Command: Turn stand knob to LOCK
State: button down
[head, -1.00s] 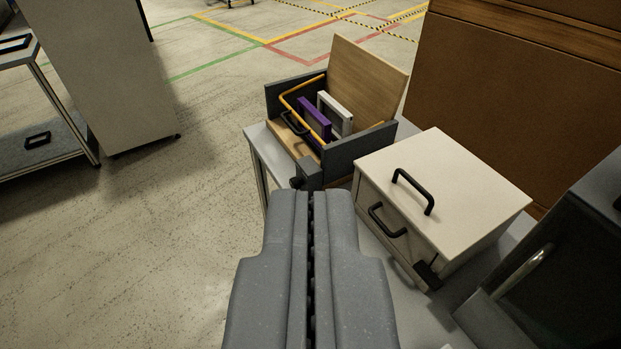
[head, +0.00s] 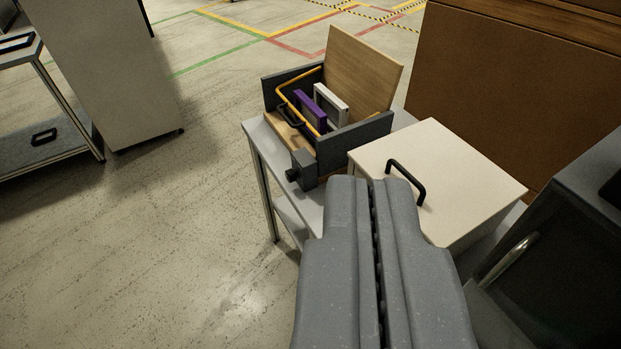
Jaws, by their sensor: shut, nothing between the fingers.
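The stand (head: 352,140) is a dark grey and wooden holder with a tall wooden back board, on a light table at the centre. A small black knob (head: 292,174) sticks out to the left from a grey block (head: 306,168) at the stand's front corner. Its LOCK marking cannot be read from here. A purple frame (head: 312,112) and a white frame (head: 331,104) stand inside, with a yellow bar around them. My gripper (head: 371,182) is shut and empty. In the picture it lies to the right of the knob, over the front of the white box, apart from the knob.
A white box (head: 455,178) with a black handle (head: 408,180) stands right of the stand. A dark grey cabinet (head: 570,225) with a metal handle is at the right, a brown panel (head: 490,80) behind. Open floor (head: 190,240) lies left of the table (head: 257,140).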

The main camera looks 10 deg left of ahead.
aim_at(291, 176)
jog(key=z, duration=0.15)
jog(key=k, duration=1.1)
jog(key=u, duration=0.25)
jog(key=i, duration=1)
jog(key=k, duration=0.65)
jog(key=u, duration=0.4)
jog(key=i, duration=1.6)
